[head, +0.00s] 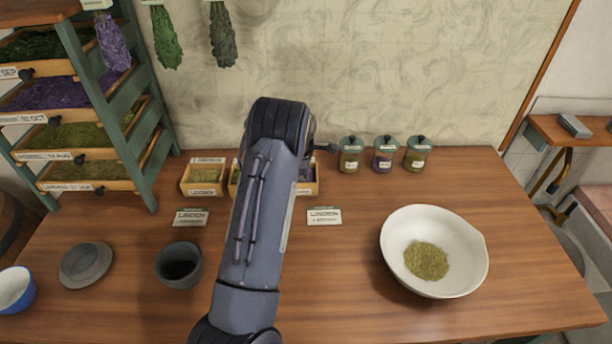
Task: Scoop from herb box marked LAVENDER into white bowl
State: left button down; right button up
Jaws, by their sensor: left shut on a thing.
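The white bowl (398,236) stands upright at the right of the table, with a heap of green-brown herb (426,261) in its bottom. A small wooden herb box (313,188) with purplish contents sits at the back of the table, partly behind my left arm. Its label is too small to read, so I cannot confirm LAVENDER. My left gripper (310,145) is above the herb boxes, mostly hidden by its own forearm. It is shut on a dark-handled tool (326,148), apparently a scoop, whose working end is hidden. My right gripper is out of view.
Another herb box (205,178) stands left of my arm. Several lidded jars, including one green-lidded jar (350,155), line the back. A dark mortar (179,266), grey disc (86,265) and blue cup (15,290) are at left. A drawer rack (135,130) rises at the far left.

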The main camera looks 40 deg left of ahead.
pick_arm(q)
jog(key=shift+r+p, duration=2.6)
jog(key=shift+r, duration=1.65)
jog(key=shift+d, duration=0.1)
